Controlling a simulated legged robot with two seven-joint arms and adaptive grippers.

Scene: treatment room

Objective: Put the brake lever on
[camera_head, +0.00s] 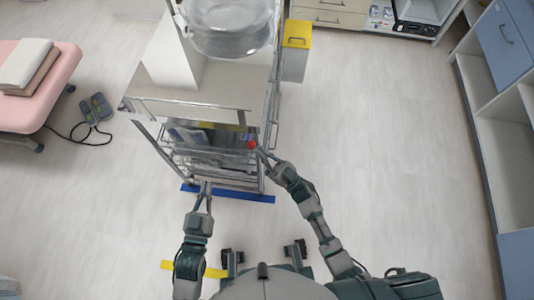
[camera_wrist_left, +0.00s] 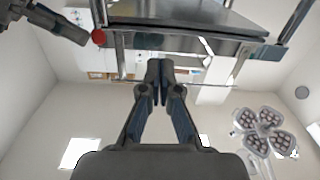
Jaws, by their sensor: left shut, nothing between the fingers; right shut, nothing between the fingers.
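A metal trolley (camera_head: 190,97) stands in front of me, with shelves and a thin rail frame. A red knob (camera_head: 251,145), which looks like the brake lever's end, is at the trolley's near right side; it also shows in the left wrist view (camera_wrist_left: 98,37), under the shelf edge. My right gripper (camera_head: 260,150) is shut with its tips right beside the red knob; I cannot tell whether they touch. My left gripper (camera_head: 206,186) is shut and empty, low at the trolley's near side. Its closed fingers show in the left wrist view (camera_wrist_left: 160,80).
A blue floor strip (camera_head: 228,194) runs under the trolley's near end; a yellow strip (camera_head: 195,268) lies nearer me. A yellow-lidded bin (camera_head: 296,50) stands behind right. A pink couch (camera_head: 45,95) and foot pedal (camera_head: 96,108) are left. Open floor lies right, before cabinets (camera_head: 505,45).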

